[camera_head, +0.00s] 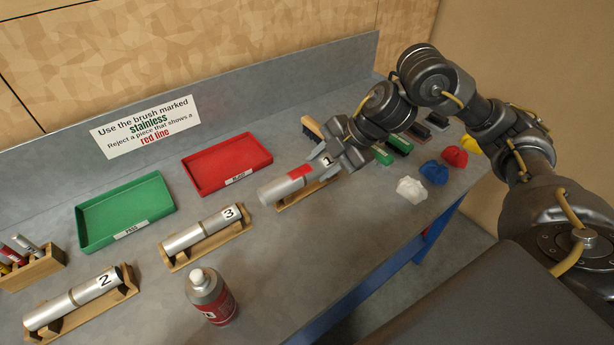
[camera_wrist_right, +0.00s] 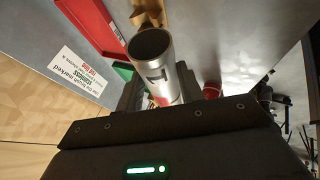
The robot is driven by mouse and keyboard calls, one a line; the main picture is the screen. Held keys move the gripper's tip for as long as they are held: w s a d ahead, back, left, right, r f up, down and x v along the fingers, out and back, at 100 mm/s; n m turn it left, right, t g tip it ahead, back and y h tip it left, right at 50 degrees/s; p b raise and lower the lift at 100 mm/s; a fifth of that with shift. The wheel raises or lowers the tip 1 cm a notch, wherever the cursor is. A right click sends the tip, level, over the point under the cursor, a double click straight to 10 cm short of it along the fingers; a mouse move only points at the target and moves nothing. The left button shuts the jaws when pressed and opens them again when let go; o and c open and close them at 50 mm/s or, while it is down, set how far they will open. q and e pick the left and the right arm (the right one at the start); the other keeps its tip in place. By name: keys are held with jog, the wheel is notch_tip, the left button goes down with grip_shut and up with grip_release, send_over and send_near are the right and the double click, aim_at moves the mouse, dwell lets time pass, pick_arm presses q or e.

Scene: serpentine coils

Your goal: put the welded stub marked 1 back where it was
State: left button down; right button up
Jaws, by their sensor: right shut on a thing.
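The welded stub marked 1 (camera_head: 284,187) is a silver tube with a red band near its right end. It also shows in the right wrist view (camera_wrist_right: 155,70), with its open end and the number 1 visible. My right gripper (camera_head: 326,158) is shut on the stub at its right end. The stub is over or just above its wooden stand (camera_head: 293,202); I cannot tell whether it touches. The stand partly shows in the wrist view (camera_wrist_right: 148,14). My left gripper is not in view.
Stubs 3 (camera_head: 205,231) and 2 (camera_head: 75,299) lie on wooden stands. A red tray (camera_head: 227,187) and a green tray (camera_head: 80,232) are behind. A spray bottle (camera_head: 212,297) stands in front.

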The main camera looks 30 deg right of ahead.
jog(key=w+d+f+p, duration=0.1)
jog(key=w+d+f, duration=0.1)
jog(key=w+f, duration=0.1)
jog(key=w+d+f+p, duration=0.1)
jog(key=w+d+f, duration=0.1)
jog(key=w, duration=0.3)
jog(key=w+d+f+p, duration=0.1)
jog(key=w+d+f, duration=0.1)
jog(key=w+f, duration=0.2)
jog(key=shift+d+f, duration=0.4)
notch_tip(320, 180, down, 3)
jog(key=shift+r+p, duration=0.1)
jog(key=shift+p, duration=0.85)
jog(key=shift+f, duration=0.25)
jog(key=shift+f+b, duration=0.25)
jog(key=shift+b, duration=0.05)
jog(key=o, duration=1.2)
jog(key=shift+o, duration=0.2)
jog(key=shift+s, duration=0.1)
